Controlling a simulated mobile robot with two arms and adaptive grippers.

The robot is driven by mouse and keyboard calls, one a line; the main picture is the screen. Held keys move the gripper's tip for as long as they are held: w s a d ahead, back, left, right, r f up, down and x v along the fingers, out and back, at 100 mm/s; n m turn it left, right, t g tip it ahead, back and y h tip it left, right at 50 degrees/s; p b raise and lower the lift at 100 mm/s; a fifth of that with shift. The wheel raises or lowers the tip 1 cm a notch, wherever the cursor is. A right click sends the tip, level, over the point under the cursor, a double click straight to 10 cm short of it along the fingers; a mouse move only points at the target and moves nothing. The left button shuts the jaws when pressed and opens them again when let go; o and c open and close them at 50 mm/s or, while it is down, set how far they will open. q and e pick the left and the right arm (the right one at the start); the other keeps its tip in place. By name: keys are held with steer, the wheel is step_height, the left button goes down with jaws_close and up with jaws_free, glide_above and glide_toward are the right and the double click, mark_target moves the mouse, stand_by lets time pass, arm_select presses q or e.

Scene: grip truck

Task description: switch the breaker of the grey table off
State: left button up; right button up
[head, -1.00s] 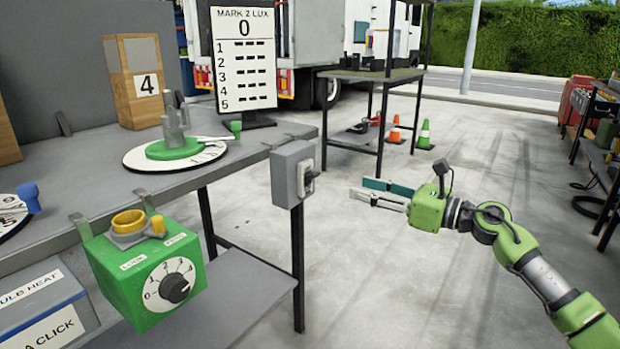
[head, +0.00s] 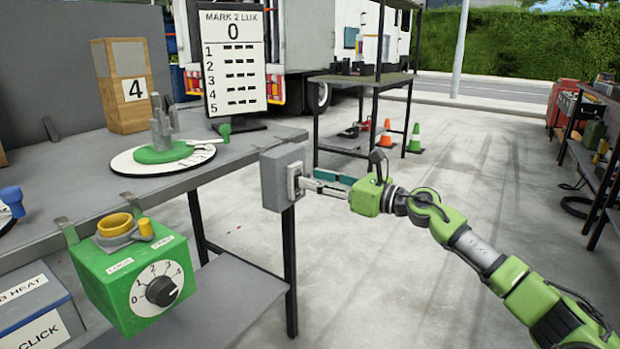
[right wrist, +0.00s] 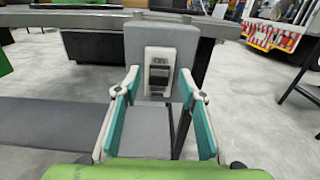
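The breaker is a grey box (head: 276,178) hung on the near right corner of the grey table (head: 215,165). In the right wrist view the breaker (right wrist: 160,45) is straight ahead, with a dark switch (right wrist: 159,76) on a pale plate below the word "ON". My right gripper (head: 318,183) is at the breaker's front face, its fingertips close to the switch plate. In the right wrist view its two fingers (right wrist: 160,98) stand apart on either side of the plate with nothing between them. I cannot tell if they touch the breaker. My left gripper is not in view.
A green box with a dial (head: 140,275) hangs on the table's front edge, left of the breaker. A lux display (head: 235,70) and a wooden block marked 4 (head: 125,85) stand on the table.

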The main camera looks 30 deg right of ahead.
steer(key=shift+x, duration=1.15)
jaws_close()
